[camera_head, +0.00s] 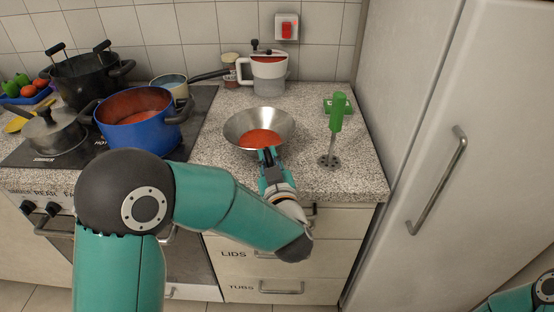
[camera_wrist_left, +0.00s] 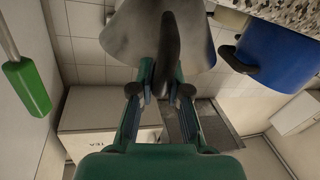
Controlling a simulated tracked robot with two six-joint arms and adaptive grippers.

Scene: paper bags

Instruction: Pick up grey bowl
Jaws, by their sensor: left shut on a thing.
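The grey bowl (camera_head: 240,124) is a wide metal bowl with red contents, at the middle of the counter in the head view. Its grey outer side also shows at the top of the left wrist view (camera_wrist_left: 125,32). The gripper hides part of the near rim. I cannot tell whether the bowl's base touches the counter. My right gripper is out of view; only part of that arm shows at the lower right.
A blue pot (camera_head: 140,135) stands on the stove to the left. A green-handled masher (camera_head: 337,112) stands to the right of the bowl. A white-and-clear container (camera_head: 268,74) is behind it, by the wall. A tall cabinet (camera_head: 440,120) bounds the counter on the right.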

